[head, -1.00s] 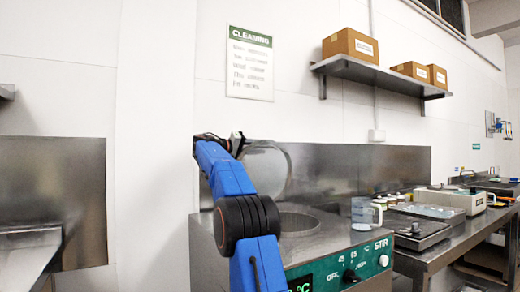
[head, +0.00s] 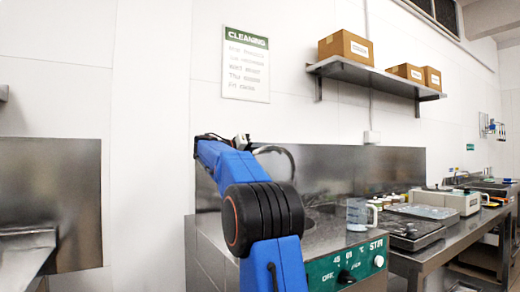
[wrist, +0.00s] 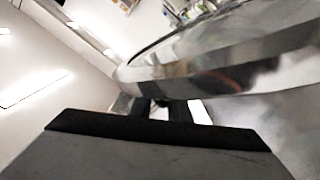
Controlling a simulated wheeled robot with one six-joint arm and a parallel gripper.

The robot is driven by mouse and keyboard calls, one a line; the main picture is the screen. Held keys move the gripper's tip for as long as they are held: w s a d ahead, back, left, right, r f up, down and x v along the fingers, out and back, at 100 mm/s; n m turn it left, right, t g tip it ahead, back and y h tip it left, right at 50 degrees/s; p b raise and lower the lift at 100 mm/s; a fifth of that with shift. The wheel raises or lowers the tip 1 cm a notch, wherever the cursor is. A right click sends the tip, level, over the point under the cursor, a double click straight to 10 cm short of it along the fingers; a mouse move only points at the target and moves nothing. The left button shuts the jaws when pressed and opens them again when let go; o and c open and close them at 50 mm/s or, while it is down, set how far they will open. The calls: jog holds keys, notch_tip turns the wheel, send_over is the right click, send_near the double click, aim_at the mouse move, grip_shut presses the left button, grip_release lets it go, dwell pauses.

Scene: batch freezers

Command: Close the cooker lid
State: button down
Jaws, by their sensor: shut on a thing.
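The cooker (head: 340,228) is a steel cabinet with a green STIR panel, and a round opening (head: 322,210) in its top is partly hidden by my arm. Its round metal lid (head: 286,153) is raised and tilted above the back of the top; my arm hides much of it. In the wrist view the lid's shiny curved rim (wrist: 220,75) crosses the upper right. My gripper (wrist: 165,107) is shut at the near edge of this rim; the exact contact is hard to see. In the head view my gripper (head: 240,143) is small beside the lid's upper left.
A clear jug (head: 358,213) stands on the cooker top, right of the opening. Several small jars (head: 385,199) and scales (head: 408,230) stand on the bench to the right. A shelf with boxes (head: 345,47) hangs above. A steel panel (head: 360,170) stands behind.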

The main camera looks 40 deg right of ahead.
jog(key=s+a+f+m, duration=0.2)
jog(key=s+f+m, duration=0.3)
jog(key=s+f, duration=0.4)
jog(key=s+a+f+m, duration=0.2)
jog(key=s+f+m, duration=0.3)
jog(key=s+f, duration=0.4)
jog(key=shift+s+a+f, duration=0.35)
jog(key=shift+s+f, duration=0.05)
jog(key=shift+s, duration=0.15)
jog(key=c, duration=1.8)
grip_release()
jog(key=shift+w, duration=0.1)
jog(key=shift+c, duration=0.2)
jog(key=shift+m, duration=0.3)
jog(key=v, duration=1.7)
jog(key=shift+a, duration=0.25)
